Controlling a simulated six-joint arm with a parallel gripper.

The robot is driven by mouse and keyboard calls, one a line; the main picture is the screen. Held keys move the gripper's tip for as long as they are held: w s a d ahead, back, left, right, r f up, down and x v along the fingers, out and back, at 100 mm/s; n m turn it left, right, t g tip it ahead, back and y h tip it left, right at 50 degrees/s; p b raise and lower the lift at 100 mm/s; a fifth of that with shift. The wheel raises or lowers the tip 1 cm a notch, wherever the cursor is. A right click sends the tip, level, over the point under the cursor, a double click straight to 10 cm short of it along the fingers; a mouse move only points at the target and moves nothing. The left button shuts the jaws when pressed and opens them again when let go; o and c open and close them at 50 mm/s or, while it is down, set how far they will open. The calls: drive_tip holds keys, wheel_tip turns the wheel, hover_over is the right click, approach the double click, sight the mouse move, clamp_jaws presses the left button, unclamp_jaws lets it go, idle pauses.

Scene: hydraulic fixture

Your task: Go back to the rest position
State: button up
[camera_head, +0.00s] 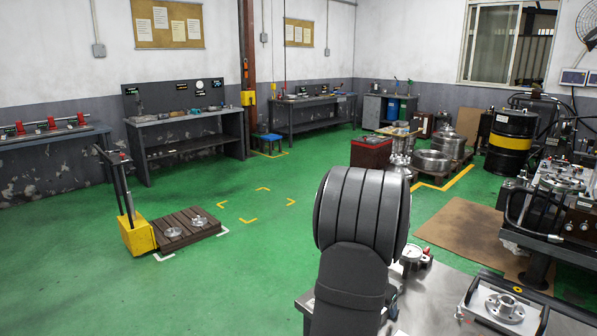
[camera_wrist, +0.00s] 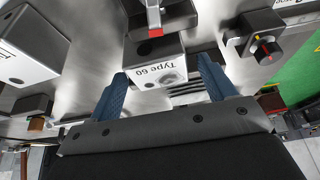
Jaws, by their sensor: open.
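My gripper (camera_wrist: 163,76) shows in the wrist view with its two blue fingers spread apart and nothing held. Beyond the fingers is a grey block labelled "Type 60" (camera_wrist: 158,60), upside down in the picture. I cannot tell how far it is from the fingertips. In the head view my dark arm link rises at the lower middle, and the gripper is hidden from that view.
In the wrist view, a red-tipped lever (camera_wrist: 154,22), a labelled box (camera_wrist: 28,48) and a dark knob (camera_wrist: 265,48) surround the block. In the head view, a metal bench (camera_head: 440,300) carries a gauge (camera_head: 412,254) and a flanged part (camera_head: 505,308).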

drive_tip(key=shift+a+f, duration=0.1)
drive_tip(key=shift+f, duration=0.3)
drive_tip(key=v, duration=1.2)
drive_tip(key=x, duration=1.2)
drive_tip(key=shift+s, duration=0.1)
drive_tip(key=shift+w+r, duration=0.2)
wheel_tip(320, 180, up, 4)
drive_tip(key=shift+f, duration=0.25)
drive_tip(key=s+d+r, duration=0.3)
drive_tip(key=s+d, duration=0.5)
drive_tip(key=s+d+r, duration=0.3)
drive_tip(key=s+d, duration=0.4)
drive_tip(key=s, duration=0.1)
drive_tip(key=w+a+f, duration=0.1)
drive_tip(key=w+f, duration=0.1)
drive_tip(key=w, duration=0.1)
drive_tip(key=w+a+f, duration=0.1)
drive_tip(key=w+f, duration=0.1)
drive_tip(key=w, duration=0.1)
drive_tip(key=w+a+f, duration=0.2)
drive_tip(key=w, duration=0.1)
drive_tip(key=shift+w+f, duration=0.15)
drive_tip(key=shift+w, duration=0.05)
drive_tip(key=shift+w+a+f, duration=0.15)
drive_tip(key=shift+w+f, duration=0.2)
drive_tip(key=shift+f, duration=0.05)
